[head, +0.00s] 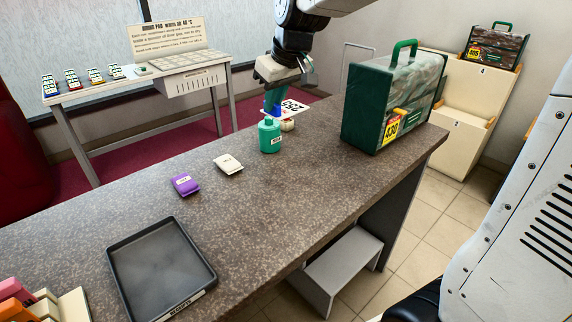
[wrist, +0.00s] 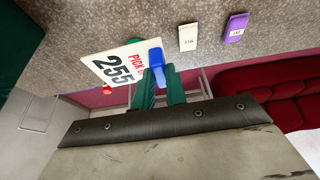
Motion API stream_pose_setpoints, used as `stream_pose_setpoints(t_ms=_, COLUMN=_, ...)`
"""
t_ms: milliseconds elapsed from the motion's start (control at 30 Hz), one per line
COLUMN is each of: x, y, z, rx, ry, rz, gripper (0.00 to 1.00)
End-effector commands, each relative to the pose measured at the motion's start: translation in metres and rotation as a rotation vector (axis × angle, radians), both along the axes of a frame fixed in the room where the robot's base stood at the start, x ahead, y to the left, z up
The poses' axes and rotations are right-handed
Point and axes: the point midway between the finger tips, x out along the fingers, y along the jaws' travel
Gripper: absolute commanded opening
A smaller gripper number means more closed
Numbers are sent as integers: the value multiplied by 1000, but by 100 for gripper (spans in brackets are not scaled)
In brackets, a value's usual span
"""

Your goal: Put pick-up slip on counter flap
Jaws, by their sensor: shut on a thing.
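The pick-up slip (head: 293,108) is a white card with large black digits. In the wrist view the slip (wrist: 112,66) reads 255 under red lettering. My gripper (head: 273,103) is shut on one edge of it and holds it near the counter's far edge, behind the teal bottle. Whether the slip touches the counter is unclear.
A teal bottle (head: 270,136) stands close by, with a small pale object (head: 287,125) behind it. A green bagged comforter (head: 392,105) stands to the right. White (head: 229,164) and purple (head: 185,184) items and a dark tray (head: 160,270) lie left. The counter's middle front is clear.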

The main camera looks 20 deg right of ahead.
Motion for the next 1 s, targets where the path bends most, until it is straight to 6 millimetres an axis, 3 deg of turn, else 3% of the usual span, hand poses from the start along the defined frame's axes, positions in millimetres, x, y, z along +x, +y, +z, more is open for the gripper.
stream_pose_setpoints(t_ms=200, x=0, y=-22, z=0, rx=1, ry=0, rz=-31, gripper=0)
stream_pose_setpoints(t_ms=467, x=0, y=-26, z=-7, rx=1, ry=1, rz=-37, gripper=0)
stream_pose_setpoints(t_ms=833, x=-1, y=-24, z=-99, rx=0, ry=6, rz=-34, gripper=0)
stream_pose_setpoints(t_ms=1000, x=0, y=-23, z=-128, rx=1, ry=3, rz=-33, gripper=0)
